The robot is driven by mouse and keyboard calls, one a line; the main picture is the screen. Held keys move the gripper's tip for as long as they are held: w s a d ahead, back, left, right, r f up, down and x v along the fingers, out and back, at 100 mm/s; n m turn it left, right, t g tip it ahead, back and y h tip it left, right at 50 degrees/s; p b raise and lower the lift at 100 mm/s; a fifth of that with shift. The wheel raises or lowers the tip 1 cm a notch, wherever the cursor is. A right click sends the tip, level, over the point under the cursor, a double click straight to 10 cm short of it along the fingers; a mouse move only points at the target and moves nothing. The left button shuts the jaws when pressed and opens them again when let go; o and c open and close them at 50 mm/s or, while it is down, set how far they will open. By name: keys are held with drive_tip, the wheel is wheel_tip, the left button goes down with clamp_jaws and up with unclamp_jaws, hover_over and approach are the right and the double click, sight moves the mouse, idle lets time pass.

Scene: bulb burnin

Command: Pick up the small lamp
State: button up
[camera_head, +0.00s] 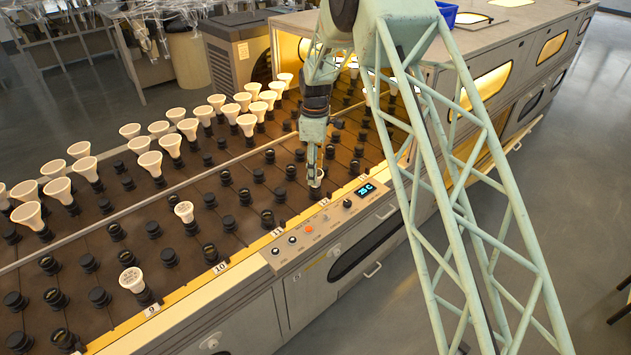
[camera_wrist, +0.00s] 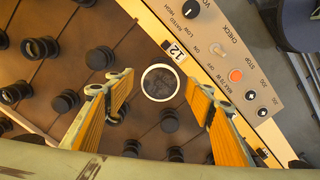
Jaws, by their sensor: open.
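A small lamp (camera_head: 319,174) with a white rim stands upright in a socket at the row marked 12, near the front edge of the rack. In the wrist view the lamp (camera_wrist: 160,70) shows from above as a white ring around a dark, mottled face. My gripper (camera_head: 315,166) points down at it, and its fingers partly hide it in the head view. In the wrist view my gripper (camera_wrist: 159,90) is open, with one orange-padded finger on each side of the lamp and a visible gap to both. The lamp's lower body is hidden.
Two other small lamps stand near rows 10 (camera_head: 184,211) and 9 (camera_head: 132,280). Many larger white bulbs (camera_head: 150,160) fill the rack's far side. Empty black sockets (camera_wrist: 100,57) surround the lamp. A control panel (camera_wrist: 225,60) with knobs runs along the front edge.

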drive_tip(key=shift+f, duration=0.6)
drive_tip(key=c, duration=0.9)
